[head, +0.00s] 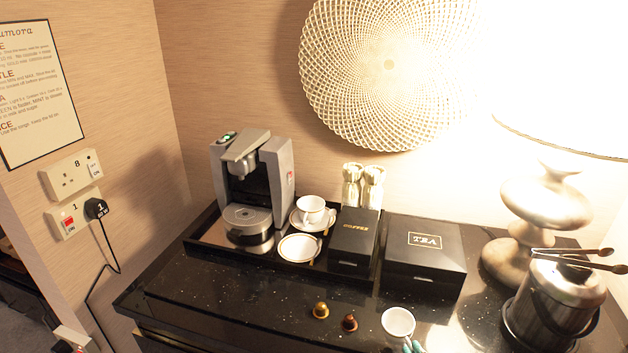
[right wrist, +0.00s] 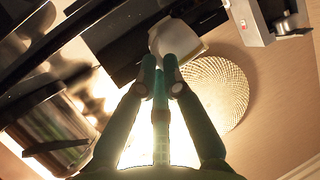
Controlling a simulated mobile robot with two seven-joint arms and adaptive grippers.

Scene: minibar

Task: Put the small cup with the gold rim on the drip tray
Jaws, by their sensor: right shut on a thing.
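A small white cup (head: 397,318) is near the front edge of the counter; its rim colour is hard to make out. My right gripper (head: 413,346) is shut on it, with only teal fingertips showing at the bottom of the head view. In the right wrist view the fingertips (right wrist: 162,75) meet the white cup (right wrist: 178,38). I cannot tell whether the cup touches the counter. The drip tray (head: 246,216) is the round, bare platform under the coffee machine (head: 270,170). Another white cup (head: 311,206) stands on a saucer beside the machine. My left gripper is out of view.
An empty saucer (head: 299,247) and black box (head: 354,238) stand right of the machine. A tea box (head: 424,252), lamp (head: 545,200) and ice bucket (head: 556,300) with tongs are further right. Gold (head: 320,310) and brown capsules (head: 349,322) lie left of the held cup.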

